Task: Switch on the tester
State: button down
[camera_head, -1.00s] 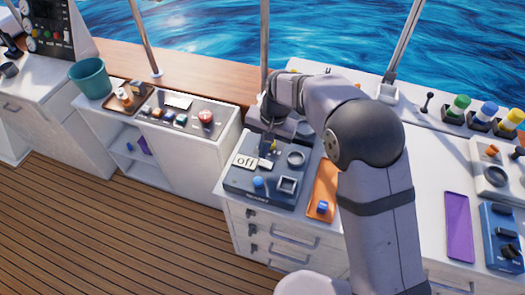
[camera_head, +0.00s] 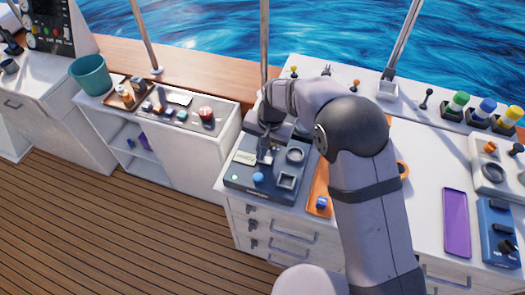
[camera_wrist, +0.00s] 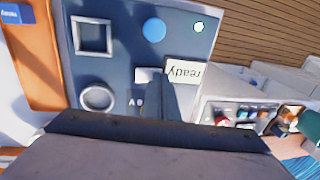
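The tester (camera_head: 245,190) is a dark blue box on the white counter, with a square frame, a round ring and a blue knob (camera_head: 258,178) on top. In the wrist view the tester (camera_wrist: 118,50) has a small display (camera_wrist: 186,71) that reads "ready", upside down. A small green-white light (camera_wrist: 199,27) glows at its corner. A pale switch (camera_wrist: 148,75) sits beside the display, partly behind my fingers. My gripper (camera_head: 265,159) points down at the tester. In the wrist view its fingers (camera_wrist: 160,88) look shut together, close to the switch; contact is unclear.
An orange tray (camera_head: 319,190) with a blue piece lies right of the tester. A purple pad (camera_head: 456,222) and another blue box (camera_head: 500,235) are further right.

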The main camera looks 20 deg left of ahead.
jog(key=shift+s+d+f, duration=0.1)
jog(key=shift+d, duration=0.25)
jog(key=shift+d, duration=0.6)
jog(key=shift+a, duration=0.15)
jog(key=shift+r, duration=0.25)
jog(key=shift+r+p, duration=0.45)
jog(key=shift+p, duration=0.15)
notch_tip(320, 180, up, 13)
jog(key=d+b, duration=0.1)
jog(key=d, duration=0.1)
jog(key=shift+f, duration=0.15)
jog(key=shift+d, duration=0.1)
